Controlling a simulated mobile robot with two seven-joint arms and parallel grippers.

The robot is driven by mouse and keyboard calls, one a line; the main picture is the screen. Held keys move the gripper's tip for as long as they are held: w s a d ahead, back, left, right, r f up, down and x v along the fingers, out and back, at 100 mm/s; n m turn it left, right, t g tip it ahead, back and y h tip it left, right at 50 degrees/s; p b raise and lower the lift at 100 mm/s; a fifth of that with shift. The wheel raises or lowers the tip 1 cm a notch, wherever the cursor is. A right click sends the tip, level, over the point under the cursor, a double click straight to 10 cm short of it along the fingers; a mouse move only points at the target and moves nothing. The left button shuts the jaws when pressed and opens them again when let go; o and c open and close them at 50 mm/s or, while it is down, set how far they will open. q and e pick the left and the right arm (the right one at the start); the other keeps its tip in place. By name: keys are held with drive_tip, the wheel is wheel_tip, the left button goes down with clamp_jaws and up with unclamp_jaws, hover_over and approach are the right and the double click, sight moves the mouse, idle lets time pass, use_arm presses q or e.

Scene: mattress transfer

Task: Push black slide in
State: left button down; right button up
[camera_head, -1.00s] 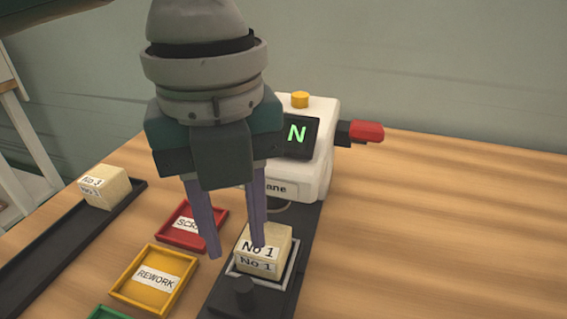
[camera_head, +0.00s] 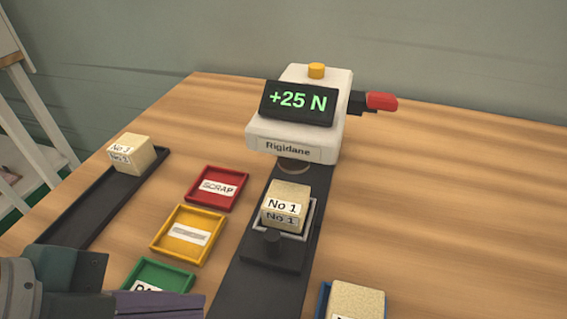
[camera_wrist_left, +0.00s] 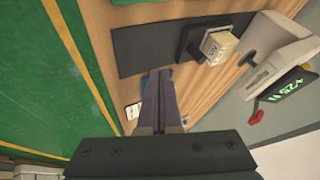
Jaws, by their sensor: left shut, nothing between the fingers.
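The black slide (camera_head: 294,256) sits on a long dark base strip (camera_head: 257,292), forward of the white Rigidane tester (camera_head: 335,142). A beige foam block labelled No 1 (camera_head: 290,195) sits upright in the holder. My left gripper (camera_head: 202,306) is shut and empty at the lower left, apart from the slide. In the left wrist view its fingers (camera_wrist_left: 157,78) are together, and the slide (camera_wrist_left: 190,43) and block (camera_wrist_left: 219,43) are beyond them. My right gripper is not seen.
The tester's display (camera_head: 298,103) reads +25 N. Red (camera_head: 217,206), yellow (camera_head: 158,243) and green (camera_head: 133,279) trays lie left of the strip. A No 3 block (camera_head: 131,155) stands on a black tray (camera_head: 100,205). Another block (camera_head: 358,300) sits lower right.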

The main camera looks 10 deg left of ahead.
use_arm(q)
drive_tip(key=b+x, duration=0.2)
drive_tip(key=x, duration=0.7)
drive_tip(key=shift+f+b, duration=0.1)
drive_tip(key=shift+b, duration=0.25)
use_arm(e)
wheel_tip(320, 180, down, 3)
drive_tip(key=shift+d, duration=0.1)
use_arm(q)
drive_tip(key=shift+w+d, duration=0.1)
drive_tip(key=shift+w, duration=1.85)
